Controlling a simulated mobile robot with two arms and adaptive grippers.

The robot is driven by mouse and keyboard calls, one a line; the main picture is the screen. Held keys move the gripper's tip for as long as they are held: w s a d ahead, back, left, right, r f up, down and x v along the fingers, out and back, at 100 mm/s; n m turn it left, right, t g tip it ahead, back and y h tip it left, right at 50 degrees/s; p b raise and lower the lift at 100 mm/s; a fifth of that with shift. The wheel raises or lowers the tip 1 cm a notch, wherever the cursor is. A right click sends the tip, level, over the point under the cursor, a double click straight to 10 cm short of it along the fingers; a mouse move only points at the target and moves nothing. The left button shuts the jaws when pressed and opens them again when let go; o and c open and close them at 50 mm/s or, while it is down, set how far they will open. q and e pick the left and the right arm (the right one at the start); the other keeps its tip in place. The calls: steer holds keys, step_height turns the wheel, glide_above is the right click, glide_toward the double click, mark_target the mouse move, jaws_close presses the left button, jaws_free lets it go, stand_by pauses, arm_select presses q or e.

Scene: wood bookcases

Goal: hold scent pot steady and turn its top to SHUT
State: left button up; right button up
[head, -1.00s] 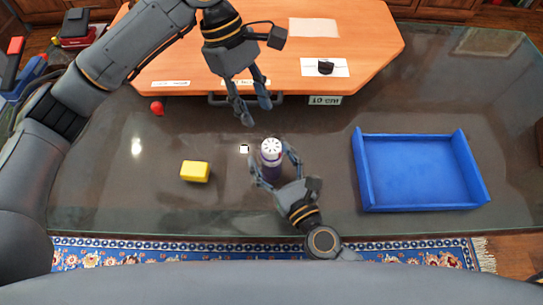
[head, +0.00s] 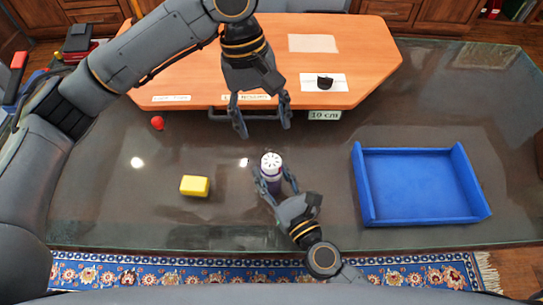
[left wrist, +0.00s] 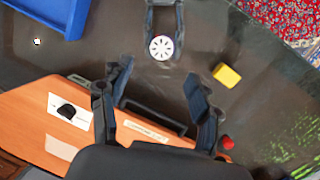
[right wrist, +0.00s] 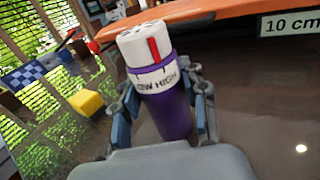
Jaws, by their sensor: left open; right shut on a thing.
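The scent pot (head: 271,172) stands upright on the dark glass table, purple with a white slotted top. In the right wrist view the scent pot (right wrist: 165,100) shows a red mark on its white top and a band reading "LOW HIGH"; no SHUT label shows there. My right gripper (head: 272,186) is shut around the pot's body. My left gripper (head: 262,130) is open and empty, above and beyond the pot, fingers pointing down. In the left wrist view the pot's top (left wrist: 161,47) lies ahead of the open fingers.
A blue tray (head: 365,190) stands at the right. A yellow block (head: 194,186) lies left of the pot, and a red ball (head: 157,123) lies farther back. An orange board (head: 200,80) with a black knob (head: 325,82) fills the back. The glass between pot and tray is clear.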

mark_target(271, 160)
arm_select(q)
steer(key=f+m, duration=0.3)
steer(key=m, duration=0.1)
steer(key=s+d+f+m+t+y, duration=0.1)
steer(key=f+m, duration=0.6)
steer(key=shift+s+d+f+m+t+y, duration=0.15)
steer(key=shift+d+f+m+t+y, duration=0.15)
steer(key=shift+m+y, duration=0.1)
steer(key=c, duration=1.2)
